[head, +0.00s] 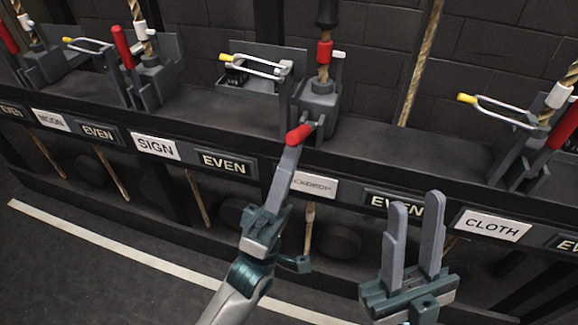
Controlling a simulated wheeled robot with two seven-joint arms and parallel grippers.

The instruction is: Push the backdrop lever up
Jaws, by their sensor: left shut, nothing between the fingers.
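The backdrop lever has a red handle (300,135) that points out toward me, low, from its dark lock block (318,103). The white backdrop label (318,185) below it is partly covered by my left gripper's finger. My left gripper (293,147) is shut and empty, with its tip right at the underside of the red handle; I cannot tell whether they touch. My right gripper (416,200) is open and empty, to the right in front of the rail.
The sign lever (123,47) at left and the cloth lever (564,126) at right have raised red handles. Yellow-tipped metal loops (255,63) stand beside the locks. Ropes run vertically behind. The rail (420,150) right of the backdrop lever is clear.

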